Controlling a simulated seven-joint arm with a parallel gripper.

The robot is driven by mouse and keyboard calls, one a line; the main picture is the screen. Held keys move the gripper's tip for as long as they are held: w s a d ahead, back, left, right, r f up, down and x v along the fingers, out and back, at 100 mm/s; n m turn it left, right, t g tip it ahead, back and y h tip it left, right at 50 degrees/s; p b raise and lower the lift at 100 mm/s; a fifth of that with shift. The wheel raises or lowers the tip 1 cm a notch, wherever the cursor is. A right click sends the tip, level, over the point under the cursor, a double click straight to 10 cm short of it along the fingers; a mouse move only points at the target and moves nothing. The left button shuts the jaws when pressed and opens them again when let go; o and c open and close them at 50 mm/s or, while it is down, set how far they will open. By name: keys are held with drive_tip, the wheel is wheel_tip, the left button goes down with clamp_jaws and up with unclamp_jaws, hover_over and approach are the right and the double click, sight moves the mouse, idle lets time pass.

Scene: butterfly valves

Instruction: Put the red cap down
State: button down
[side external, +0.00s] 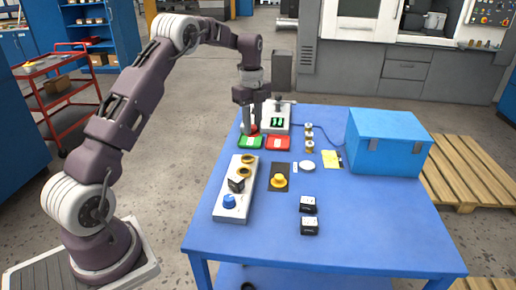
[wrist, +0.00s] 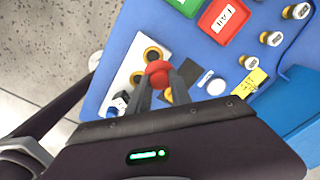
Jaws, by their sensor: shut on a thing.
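My gripper (side external: 250,129) is shut on the red cap (wrist: 158,71), which sits between the fingertips in the wrist view. In the side view the fingers point down near the table's far left edge, over the green tray (side external: 250,142), and mostly hide the cap. The cap appears to be above the table, but its exact height is unclear. The red tray (side external: 278,143) with a white label lies just right of the green one. A white valve board (side external: 233,213) with yellow rings (side external: 246,172), a dark block and a blue cap (side external: 229,202) lies nearer the front.
A yellow cap (side external: 279,181) sits on a dark plate beside the board. A white disc (side external: 308,166), a yellow note (side external: 331,159), several brass-coloured fittings (side external: 309,147) and two black-and-white boxes (side external: 309,226) lie around. A blue case (side external: 388,142) stands right. The front right tabletop is clear.

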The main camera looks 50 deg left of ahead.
hover_over(281, 169)
wheel_tip(281, 169, down, 4)
wheel_tip(281, 169, down, 9)
drive_tip(key=shift+s+r, duration=0.1)
drive_tip(key=c, duration=1.2)
unclamp_jaws()
drive_tip(key=shift+o, duration=0.2)
